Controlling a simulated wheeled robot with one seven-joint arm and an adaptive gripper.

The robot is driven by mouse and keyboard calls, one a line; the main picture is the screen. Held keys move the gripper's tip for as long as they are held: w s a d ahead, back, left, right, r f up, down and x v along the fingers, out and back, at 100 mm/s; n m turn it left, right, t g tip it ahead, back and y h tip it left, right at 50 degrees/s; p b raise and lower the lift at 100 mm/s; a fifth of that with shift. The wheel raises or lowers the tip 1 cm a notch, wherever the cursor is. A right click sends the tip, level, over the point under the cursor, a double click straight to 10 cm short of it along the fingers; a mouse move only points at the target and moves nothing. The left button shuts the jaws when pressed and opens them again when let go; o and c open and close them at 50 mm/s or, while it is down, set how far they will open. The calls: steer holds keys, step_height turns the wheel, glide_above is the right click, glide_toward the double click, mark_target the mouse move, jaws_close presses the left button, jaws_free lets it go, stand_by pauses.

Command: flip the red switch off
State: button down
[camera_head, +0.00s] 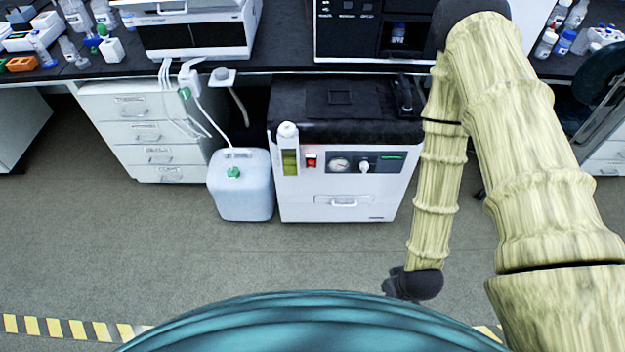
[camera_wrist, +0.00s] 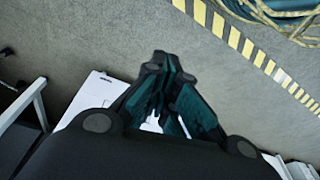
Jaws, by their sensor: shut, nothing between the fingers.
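The red switch (camera_head: 311,160) is a small red rocker on the front panel of a white floor unit (camera_head: 340,198) with a black top, between a sight tube with greenish liquid and a round gauge. I cannot tell its position at this size. My gripper (camera_head: 392,283) hangs low, in front of and to the right of the unit, apart from the switch. In the wrist view my gripper (camera_wrist: 158,62) has its fingers together, with nothing held. The switch is not seen there.
A white jug (camera_head: 240,190) with tubing stands left of the unit. A drawer cabinet (camera_head: 145,130) is farther left, under the black bench (camera_head: 285,58). Open floor (camera_head: 120,240) lies in front. Yellow-black floor tape (camera_wrist: 245,48) shows in the wrist view.

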mark_target(311, 164)
steer(key=w+a+f+n+t+y+b, duration=0.1)
steer(key=w+a+f+n+t+b, duration=0.15)
steer(key=w+b, duration=0.3)
steer(key=w+a+f+n+t+y+b, duration=0.1)
steer(key=w+f+n+b, duration=0.25)
steer(key=w, duration=0.25)
steer(key=w+a+n+t+y+b, duration=0.4)
steer(key=w+n+b, duration=0.5)
steer(key=b, duration=0.7)
steer(key=w+a+r+n+t+y+b, duration=0.1)
steer(key=w+a+n+t+y+b, duration=0.3)
steer(key=w+n+b, duration=0.6)
steer(key=shift+w+a+r+y+b, duration=0.2)
steer(key=shift+w+a+y+b, duration=1.1)
steer(key=shift+b, duration=1.6)
steer(key=w+d+b+x, duration=0.2)
steer(key=b+x, duration=0.4)
steer(key=x, duration=0.6)
steer(key=shift+w+a+b, duration=0.2)
steer(key=shift+a+b, duration=0.05)
steer(key=shift+b, duration=0.1)
steer(key=shift+d+r, duration=0.1)
steer(key=shift+r, duration=0.1)
